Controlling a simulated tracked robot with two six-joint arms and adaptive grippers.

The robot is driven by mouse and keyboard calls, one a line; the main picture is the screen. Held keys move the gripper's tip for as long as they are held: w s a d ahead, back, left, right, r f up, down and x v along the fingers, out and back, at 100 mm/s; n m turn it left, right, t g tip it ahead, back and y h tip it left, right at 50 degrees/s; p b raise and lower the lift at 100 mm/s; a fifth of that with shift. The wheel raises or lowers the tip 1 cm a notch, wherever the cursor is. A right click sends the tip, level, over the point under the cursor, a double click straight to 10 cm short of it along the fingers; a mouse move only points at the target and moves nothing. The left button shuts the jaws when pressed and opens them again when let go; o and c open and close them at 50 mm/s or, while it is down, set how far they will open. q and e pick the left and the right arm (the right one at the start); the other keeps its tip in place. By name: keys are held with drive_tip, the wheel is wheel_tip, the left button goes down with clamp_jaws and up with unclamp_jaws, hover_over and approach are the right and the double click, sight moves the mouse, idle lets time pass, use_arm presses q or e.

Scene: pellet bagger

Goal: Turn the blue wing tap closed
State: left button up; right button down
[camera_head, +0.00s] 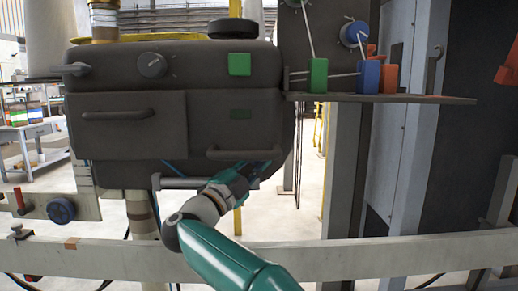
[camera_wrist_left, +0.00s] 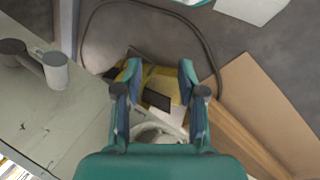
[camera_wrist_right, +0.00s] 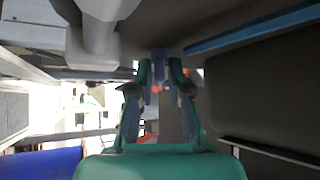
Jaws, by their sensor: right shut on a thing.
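The tap is mostly hidden by my right gripper; a small blue-grey piece (camera_wrist_right: 158,66), which looks like its wing, shows between the fingertips in the right wrist view. My right gripper (camera_wrist_right: 159,72) is shut on it. In the head view, my right gripper (camera_head: 258,170) is under the lower right edge of the dark machine body (camera_head: 130,105); the tap's angle cannot be told. My left gripper (camera_wrist_left: 159,75) is open in the left wrist view, with nothing between its fingers. It is outside the head view.
A shelf (camera_head: 430,99) at the right carries a green block (camera_head: 318,75), a blue block (camera_head: 369,76) and an orange block (camera_head: 389,79). A pale rail (camera_head: 340,258) crosses the front. Handles stick out from the machine.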

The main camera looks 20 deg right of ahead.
drive_tip(key=m+g+y+p, duration=0.1)
drive_tip(key=m+p, duration=0.1)
drive_tip(key=p, duration=0.1)
drive_tip(key=m+g+y+p, duration=0.1)
drive_tip(key=m+g+p, duration=0.1)
drive_tip(key=m+p, duration=0.1)
drive_tip(key=shift+d+r+y, duration=0.1)
drive_tip(key=shift+r+y, duration=0.1)
drive_tip(key=shift+y, duration=0.1)
drive_tip(key=shift+f+m+g+p, duration=0.2)
drive_tip(key=shift+m+g+p, duration=0.1)
drive_tip(key=shift+p, duration=0.25)
drive_tip(key=shift+f, duration=0.1)
drive_tip(key=c, duration=1.3)
unclamp_jaws()
drive_tip(key=shift+o, duration=0.2)
